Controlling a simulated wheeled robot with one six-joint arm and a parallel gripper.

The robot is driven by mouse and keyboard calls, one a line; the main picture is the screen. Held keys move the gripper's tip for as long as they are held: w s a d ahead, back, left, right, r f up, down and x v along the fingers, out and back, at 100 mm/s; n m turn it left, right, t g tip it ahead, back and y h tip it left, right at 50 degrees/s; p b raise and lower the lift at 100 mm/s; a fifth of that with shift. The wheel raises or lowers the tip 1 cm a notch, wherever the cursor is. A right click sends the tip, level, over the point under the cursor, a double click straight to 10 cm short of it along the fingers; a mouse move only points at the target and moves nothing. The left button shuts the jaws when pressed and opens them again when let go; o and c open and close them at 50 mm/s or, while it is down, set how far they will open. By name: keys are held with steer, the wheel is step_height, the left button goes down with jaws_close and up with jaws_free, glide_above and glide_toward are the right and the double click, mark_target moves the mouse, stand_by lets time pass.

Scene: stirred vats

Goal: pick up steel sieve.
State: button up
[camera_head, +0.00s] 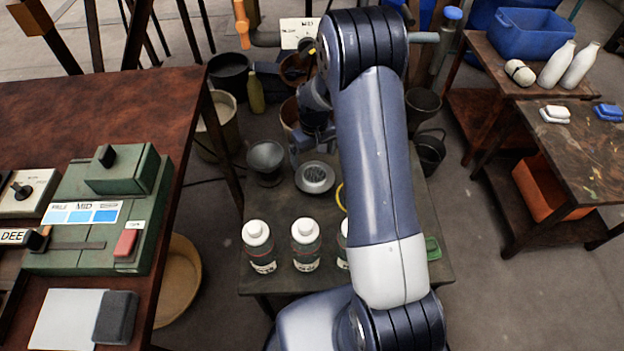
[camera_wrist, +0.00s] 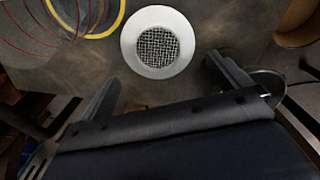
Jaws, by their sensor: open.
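The steel sieve (camera_head: 315,177) is a round pale-rimmed dish with a mesh centre, lying on the low dark table in the head view. In the wrist view the sieve (camera_wrist: 157,42) shows whole, near the top middle, with nothing on it. My gripper (camera_wrist: 168,85) is open and empty, its two fingers apart at left and right below the sieve in that view. In the head view my gripper (camera_head: 312,143) is just behind the sieve, partly hidden by my arm. The fingers do not appear to touch the sieve.
A grey metal funnel-like cup (camera_head: 266,160) stands left of the sieve. A yellow ring (camera_wrist: 103,22) lies on its other side. Several white-capped bottles (camera_head: 305,245) line the table's front. Buckets (camera_head: 430,150) stand around the table. A green object (camera_head: 432,248) lies at the right edge.

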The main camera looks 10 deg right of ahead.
mark_target(315, 176)
step_height(315, 176, down, 7)
steer(key=shift+d+r+b, duration=0.15)
steer(key=shift+b, duration=0.55)
steer(key=shift+r, duration=0.1)
steer(key=c, duration=1.3)
